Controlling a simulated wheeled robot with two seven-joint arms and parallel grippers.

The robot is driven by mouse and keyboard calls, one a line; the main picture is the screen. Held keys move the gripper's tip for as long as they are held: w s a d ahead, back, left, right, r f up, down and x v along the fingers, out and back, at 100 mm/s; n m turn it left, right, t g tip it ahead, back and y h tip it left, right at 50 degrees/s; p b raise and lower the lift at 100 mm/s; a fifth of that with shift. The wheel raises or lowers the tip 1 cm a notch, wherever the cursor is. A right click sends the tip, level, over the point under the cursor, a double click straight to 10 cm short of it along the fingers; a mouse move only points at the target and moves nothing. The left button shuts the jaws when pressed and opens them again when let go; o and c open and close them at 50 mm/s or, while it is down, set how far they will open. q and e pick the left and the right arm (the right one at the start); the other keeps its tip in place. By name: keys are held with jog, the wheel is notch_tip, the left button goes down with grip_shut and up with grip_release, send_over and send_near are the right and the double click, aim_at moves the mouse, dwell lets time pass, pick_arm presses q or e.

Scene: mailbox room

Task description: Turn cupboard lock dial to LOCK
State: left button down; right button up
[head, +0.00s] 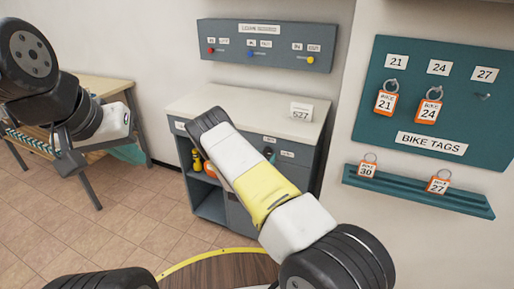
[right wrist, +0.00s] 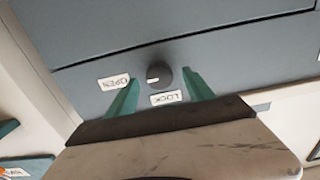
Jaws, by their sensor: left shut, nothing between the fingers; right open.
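The lock dial (right wrist: 158,77) is a dark round knob on the grey cupboard front (right wrist: 240,45). Its white mark points left in the right wrist view, towards the OPEN label (right wrist: 113,82). The LOCK label (right wrist: 166,98) sits below the dial there. My right gripper (right wrist: 160,78) is open, its teal fingers on either side of the dial; I cannot tell whether they touch it. In the head view the cupboard (head: 247,104) stands in the middle, partly hidden by my right arm. My left gripper (head: 72,158) is at the far left, shut and away from the cupboard.
A teal tag board (head: 440,110) and ledge (head: 420,188) with orange bike tags are on the right wall. A table (head: 100,84) stands at left. Round wooden furniture (head: 215,272) is in front. Tiled floor is clear at left.

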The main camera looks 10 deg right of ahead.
jog(key=shift+w+d, duration=0.3)
jog(key=shift+w, duration=0.1)
grip_shut()
